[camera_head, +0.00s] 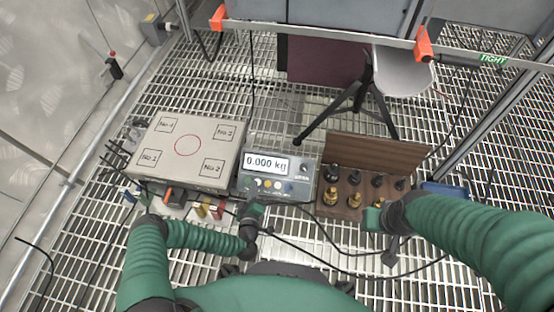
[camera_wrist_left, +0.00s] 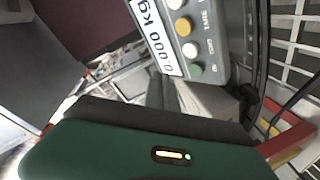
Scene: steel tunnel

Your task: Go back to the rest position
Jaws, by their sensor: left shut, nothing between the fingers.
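My left arm comes in from the left in the head view, and its left gripper (camera_head: 251,214) is just in front of the scale (camera_head: 275,177), shut and empty. My right gripper (camera_head: 373,219) is just in front of the wooden weight box (camera_head: 343,203); its fingers are too small and hidden to tell their state. The scale reads 0.000 kg. In the left wrist view the scale (camera_wrist_left: 206,50) shows turned on its side, and a green and dark part of my own body fills the bottom.
The open weight box holds several black and brass weights (camera_head: 329,196). A flat case (camera_head: 190,147) with a red circle stands to the left of the scale. Coloured clips (camera_head: 205,208) and cables lie in front. A black tripod (camera_head: 357,97) stands behind on the grating floor.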

